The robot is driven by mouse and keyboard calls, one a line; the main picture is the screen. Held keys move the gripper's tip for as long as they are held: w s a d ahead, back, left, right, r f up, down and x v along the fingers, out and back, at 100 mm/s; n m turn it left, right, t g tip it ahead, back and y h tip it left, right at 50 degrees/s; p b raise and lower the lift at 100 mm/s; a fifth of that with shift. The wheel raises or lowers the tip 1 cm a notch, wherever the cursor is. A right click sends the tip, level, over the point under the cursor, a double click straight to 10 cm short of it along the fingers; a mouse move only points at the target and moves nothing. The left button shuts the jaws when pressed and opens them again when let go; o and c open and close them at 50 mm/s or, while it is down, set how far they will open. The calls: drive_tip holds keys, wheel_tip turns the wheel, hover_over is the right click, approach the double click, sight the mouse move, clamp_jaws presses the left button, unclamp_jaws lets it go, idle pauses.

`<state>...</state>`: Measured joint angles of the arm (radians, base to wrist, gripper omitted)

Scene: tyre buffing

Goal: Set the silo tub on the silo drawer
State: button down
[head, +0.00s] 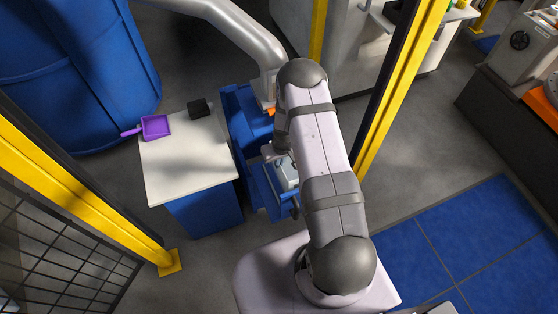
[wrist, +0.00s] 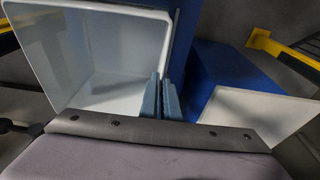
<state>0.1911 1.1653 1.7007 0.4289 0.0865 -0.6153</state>
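The silo tub (wrist: 95,45) is a white, open, empty box that fills the upper left of the wrist view. In the head view a pale piece of it (head: 287,173) shows beside my arm, over the blue silo drawer (head: 264,192). My gripper (wrist: 160,98) has its two fingers close together at the tub's right wall, one on each side, and looks shut on that wall. In the head view my arm hides the fingers and much of the tub. I cannot tell whether the tub touches the drawer.
A white-topped blue table (head: 185,165) stands left of the drawer, with a purple dustpan (head: 156,127) and a black block (head: 198,108) on it. A silver pipe (head: 245,35) comes down behind the drawer. Yellow posts (head: 385,120) stand to the right. Blue floor mats (head: 470,240) lie clear.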

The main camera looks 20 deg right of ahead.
drive_tip(key=shift+f+b, duration=1.6)
drive_tip(key=shift+f, duration=0.3)
drive_tip(key=c, duration=1.9)
unclamp_jaws()
wheel_tip(320, 180, up, 7)
drive_tip(key=p, duration=0.5)
